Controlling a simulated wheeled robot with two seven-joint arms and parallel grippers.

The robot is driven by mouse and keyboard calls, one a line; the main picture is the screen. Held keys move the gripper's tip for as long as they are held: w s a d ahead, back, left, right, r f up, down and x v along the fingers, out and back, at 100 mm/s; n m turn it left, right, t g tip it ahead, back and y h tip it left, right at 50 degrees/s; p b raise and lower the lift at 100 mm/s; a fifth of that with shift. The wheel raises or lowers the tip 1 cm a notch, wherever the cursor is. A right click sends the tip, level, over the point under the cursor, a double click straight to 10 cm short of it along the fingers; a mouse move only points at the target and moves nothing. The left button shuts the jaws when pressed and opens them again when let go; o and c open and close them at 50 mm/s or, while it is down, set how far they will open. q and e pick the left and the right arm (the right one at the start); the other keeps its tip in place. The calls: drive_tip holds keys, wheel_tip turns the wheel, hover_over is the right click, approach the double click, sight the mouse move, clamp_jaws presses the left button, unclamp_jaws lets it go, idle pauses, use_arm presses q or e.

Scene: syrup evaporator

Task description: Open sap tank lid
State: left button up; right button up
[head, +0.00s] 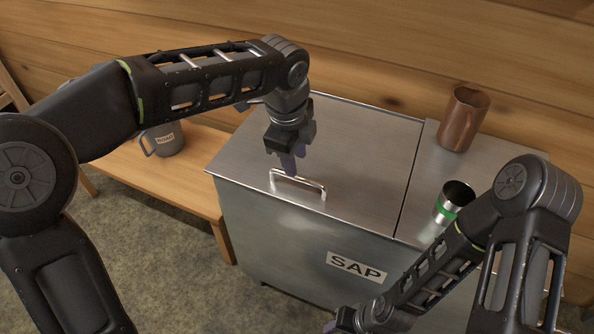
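The sap tank (290,235) is a metal box with a SAP label (356,267) on its front. Its flat lid (362,140) lies level and shut on top. A silver bar handle (312,188) stands near the lid's front edge. My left gripper (290,168) points down right at the handle's left end, its purple fingers just behind or over the bar. I cannot tell whether the fingers touch it or how far apart they are. My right gripper (335,326) is low in front of the tank, mostly cut off by the bottom edge.
A copper pitcher (463,120) and a steel cup with a green band (453,203) stand on the fixed top right of the lid. A grey mug (163,139) sits on a wooden bench (170,178) at left. A plank wall is close behind.

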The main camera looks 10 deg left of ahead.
sight(298, 176)
use_arm(q)
drive_tip(key=f, duration=0.2)
drive_tip(key=w+f, duration=0.1)
drive_tip(key=f, duration=0.2)
drive_tip(key=shift+d+f+b, duration=0.15)
drive_tip(key=shift+f+b, duration=0.15)
drive_tip(key=shift+f, duration=0.05)
drive_tip(key=shift+c, duration=0.4)
clamp_jaws()
idle(0.7)
